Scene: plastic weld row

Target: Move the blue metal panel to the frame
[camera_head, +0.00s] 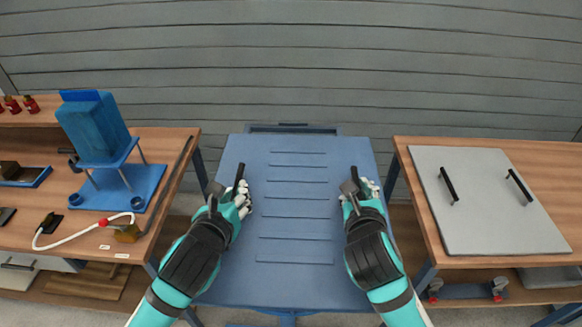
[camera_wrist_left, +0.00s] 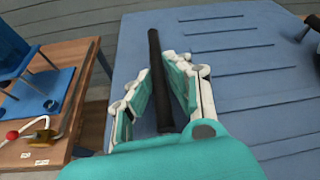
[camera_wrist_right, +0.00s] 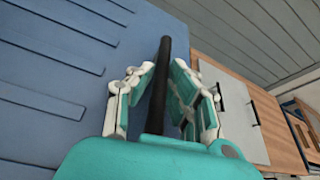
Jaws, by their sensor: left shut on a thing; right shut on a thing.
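The blue metal panel (camera_head: 296,205) with its rows of raised slots fills the middle of the head view, between two wooden benches. It has a black bar handle near each side. My left gripper (camera_head: 240,196) is shut on the left handle (camera_wrist_left: 156,80), whose bar runs between its fingers. My right gripper (camera_head: 362,193) is shut on the right handle (camera_wrist_right: 160,85) in the same way. A blue frame edge (camera_head: 293,128) shows just beyond the panel's far edge. The panel hides what lies under it, and I cannot tell whether it rests on the frame.
The left bench (camera_head: 165,143) carries a blue stand (camera_head: 97,130) on a blue base and a white hose (camera_head: 80,232). The right bench (camera_head: 415,180) holds a grey panel (camera_head: 485,215) with two black handles. A grey slatted wall (camera_head: 300,60) stands behind.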

